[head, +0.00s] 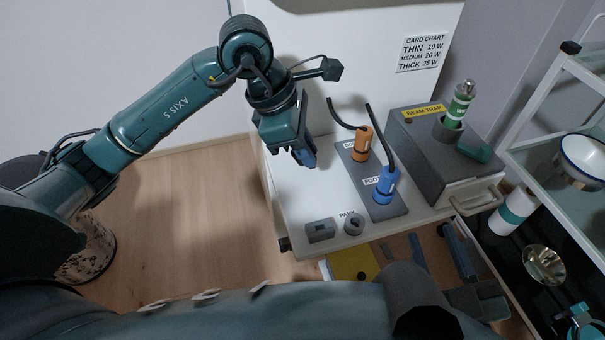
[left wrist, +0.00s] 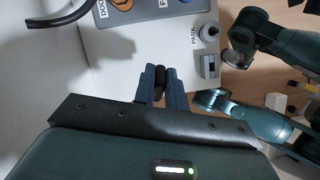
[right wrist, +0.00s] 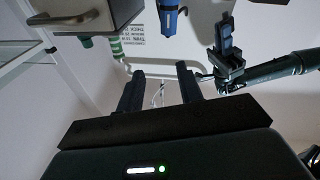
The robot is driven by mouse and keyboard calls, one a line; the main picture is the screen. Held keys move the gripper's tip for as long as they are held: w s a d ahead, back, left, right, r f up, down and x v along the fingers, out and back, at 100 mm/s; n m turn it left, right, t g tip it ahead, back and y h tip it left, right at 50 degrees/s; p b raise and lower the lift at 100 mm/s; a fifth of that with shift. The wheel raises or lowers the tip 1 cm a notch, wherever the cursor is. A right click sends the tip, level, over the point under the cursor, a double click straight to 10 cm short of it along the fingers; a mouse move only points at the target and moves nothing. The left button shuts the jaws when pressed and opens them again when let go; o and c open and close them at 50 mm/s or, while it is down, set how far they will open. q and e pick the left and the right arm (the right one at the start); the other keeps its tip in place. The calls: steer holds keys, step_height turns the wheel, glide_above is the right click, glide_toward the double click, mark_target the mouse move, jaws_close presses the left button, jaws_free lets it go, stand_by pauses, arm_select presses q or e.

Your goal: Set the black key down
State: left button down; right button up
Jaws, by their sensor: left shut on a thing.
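The black key (left wrist: 160,77) is between the fingers of my left gripper (left wrist: 161,84) in the left wrist view, with only its dark rounded end showing. In the head view my left gripper (head: 303,158) hangs above the white worktop, left of the socket panel, and hides the key. A grey block with a slot (head: 320,230) and a round grey holder (head: 353,225) sit by the PARK label, nearer the front edge; the gripper is apart from both. My right gripper (right wrist: 162,85) is open and empty in the right wrist view.
An orange plug (head: 362,143) and a blue plug (head: 387,185) stand on the grey panel (head: 390,211). The beam trap box (head: 470,171) holds a green-banded cylinder (head: 461,100). A shelf cart is at right. White worktop (head: 300,192) is bare around the left gripper.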

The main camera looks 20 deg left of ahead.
mark_target(303, 166)
arm_select(q)
step_height(303, 166, down, 6)
steer(key=shift+r+b, duration=0.2)
steer(key=shift+b, duration=0.5)
steer(key=shift+r, duration=0.1)
steer(key=c, duration=1.4)
jaws_free()
steer(key=shift+c, duration=0.2)
